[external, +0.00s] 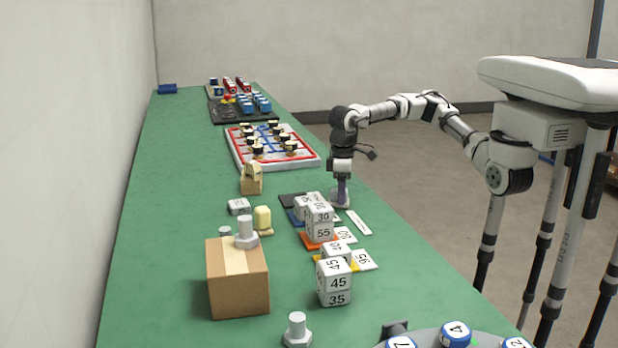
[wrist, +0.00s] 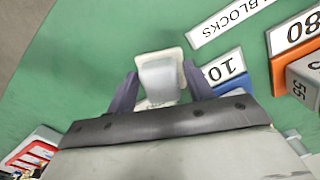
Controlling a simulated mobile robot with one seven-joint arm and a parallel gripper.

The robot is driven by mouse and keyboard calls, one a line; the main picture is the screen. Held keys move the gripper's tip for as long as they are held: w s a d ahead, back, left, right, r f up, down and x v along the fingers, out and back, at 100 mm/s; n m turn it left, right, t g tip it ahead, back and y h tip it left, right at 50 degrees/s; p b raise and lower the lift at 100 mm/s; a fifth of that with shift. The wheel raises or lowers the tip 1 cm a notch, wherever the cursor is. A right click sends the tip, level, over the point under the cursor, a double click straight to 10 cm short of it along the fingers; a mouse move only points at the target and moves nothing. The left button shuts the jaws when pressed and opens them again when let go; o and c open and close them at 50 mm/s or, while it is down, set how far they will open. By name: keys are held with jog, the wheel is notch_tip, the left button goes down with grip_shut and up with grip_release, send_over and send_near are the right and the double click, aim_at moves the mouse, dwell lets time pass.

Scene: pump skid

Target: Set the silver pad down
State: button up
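The silver pad (wrist: 160,76) is a pale grey block with a flat, round-cornered base, seen between my fingers in the wrist view. My gripper (wrist: 161,88) has one dark purple finger on each side of the pad's raised part and looks shut on it. In the external view my gripper (external: 341,190) points straight down near the table's right edge. The pad's base (external: 340,204) shows just under the fingertips, at or very close to the green top; I cannot tell whether it touches.
White number blocks (external: 319,222) stand on coloured cards left of and nearer than the gripper. A white label strip (external: 359,222) lies close by. A cardboard box (external: 238,280) and large bolts stand nearer. A red-bordered board (external: 270,147) lies beyond. The green table (external: 180,190) is clear at left.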

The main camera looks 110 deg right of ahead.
jog(key=shift+o, duration=0.5)
jog(key=shift+r, duration=0.1)
jog(key=shift+r, duration=0.25)
notch_tip(320, 180, up, 12)
